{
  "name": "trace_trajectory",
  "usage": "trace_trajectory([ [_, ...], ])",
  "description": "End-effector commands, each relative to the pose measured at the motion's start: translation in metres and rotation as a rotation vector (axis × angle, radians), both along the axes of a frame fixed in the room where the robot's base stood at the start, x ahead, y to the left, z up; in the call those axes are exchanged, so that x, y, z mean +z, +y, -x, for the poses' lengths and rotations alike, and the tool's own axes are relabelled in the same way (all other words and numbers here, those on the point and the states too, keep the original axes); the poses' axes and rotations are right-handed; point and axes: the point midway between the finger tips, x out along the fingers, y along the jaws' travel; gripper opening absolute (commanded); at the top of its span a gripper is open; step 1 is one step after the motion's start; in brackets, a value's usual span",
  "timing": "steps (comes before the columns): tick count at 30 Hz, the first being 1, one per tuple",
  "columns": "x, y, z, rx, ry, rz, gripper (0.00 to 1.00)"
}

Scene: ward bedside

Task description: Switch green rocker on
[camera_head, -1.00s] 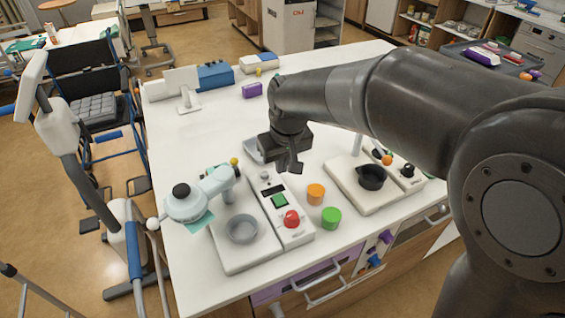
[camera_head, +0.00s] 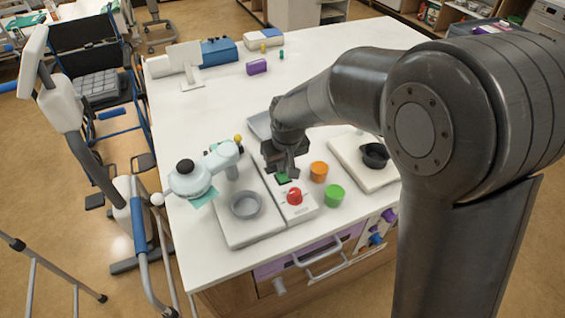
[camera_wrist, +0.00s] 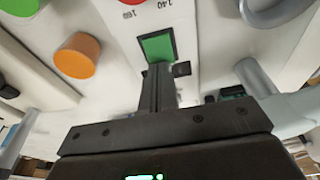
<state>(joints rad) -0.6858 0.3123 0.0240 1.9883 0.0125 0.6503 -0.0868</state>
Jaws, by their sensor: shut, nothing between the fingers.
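The green rocker (camera_wrist: 158,47) is set in the white control panel (camera_wrist: 200,20) in the wrist view. In the head view only a sliver of the rocker (camera_head: 282,178) shows below my gripper (camera_head: 286,172). My gripper is shut and empty, with its fingertips (camera_wrist: 158,68) at the edge of the rocker nearest the gripper body. I cannot tell whether they touch it. Which way the rocker is tipped is not clear.
A red knob (camera_head: 294,196) sits on the panel in front of the rocker. A light-blue device with a grey bowl (camera_head: 245,205) stands at the left.

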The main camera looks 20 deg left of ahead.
Motion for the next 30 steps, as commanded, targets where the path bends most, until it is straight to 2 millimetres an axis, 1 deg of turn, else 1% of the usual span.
trace_trajectory([
  [10, -0.012, 0.005, -0.006, -0.001, 0.098, 0.096, 0.00],
  [16, -0.019, 0.009, -0.010, 0.000, 0.103, 0.101, 0.00],
  [30, -0.019, 0.006, -0.006, 0.000, 0.105, 0.103, 0.00],
])
